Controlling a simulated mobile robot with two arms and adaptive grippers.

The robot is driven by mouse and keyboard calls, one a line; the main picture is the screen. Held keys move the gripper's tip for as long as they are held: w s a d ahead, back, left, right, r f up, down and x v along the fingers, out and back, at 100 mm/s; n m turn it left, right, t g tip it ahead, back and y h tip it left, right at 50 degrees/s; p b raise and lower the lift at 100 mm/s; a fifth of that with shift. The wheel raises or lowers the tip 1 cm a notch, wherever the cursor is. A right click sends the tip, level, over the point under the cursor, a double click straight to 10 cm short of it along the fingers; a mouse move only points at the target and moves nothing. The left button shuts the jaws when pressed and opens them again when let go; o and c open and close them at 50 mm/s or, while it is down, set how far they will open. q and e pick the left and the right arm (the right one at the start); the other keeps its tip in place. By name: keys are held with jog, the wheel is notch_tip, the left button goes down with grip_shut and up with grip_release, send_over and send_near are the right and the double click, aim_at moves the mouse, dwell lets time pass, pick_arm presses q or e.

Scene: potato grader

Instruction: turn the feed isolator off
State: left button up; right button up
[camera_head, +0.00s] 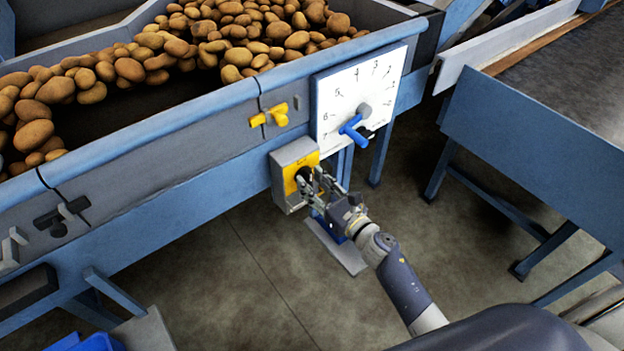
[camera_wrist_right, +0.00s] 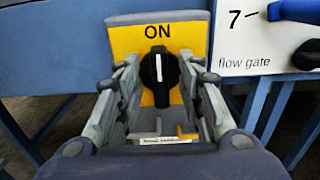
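The feed isolator (camera_head: 293,172) is a grey box with a yellow face on the front of the blue machine. In the right wrist view its yellow plate (camera_wrist_right: 187,38) reads ON at the top. Its black rotary knob (camera_wrist_right: 159,77) has a white mark and stands upright, the mark near vertical. My right gripper (camera_head: 318,183) is at the isolator; in the wrist view its fingers (camera_wrist_right: 161,98) are apart, one on each side of the knob, with gaps showing. The lower plate and its label are partly hidden by the gripper. My left gripper is not in view.
A white numbered dial plate (camera_head: 345,82) with a blue lever (camera_head: 353,131) is just right of the isolator; it reads flow gate in the wrist view. A yellow handle (camera_head: 269,115) is above. A blue-sided conveyor (camera_head: 530,140) stands at right.

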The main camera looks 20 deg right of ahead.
jog(key=shift+w+a, duration=0.15)
jog(key=shift+w, duration=0.25)
jog(key=shift+c, duration=0.2)
grip_shut()
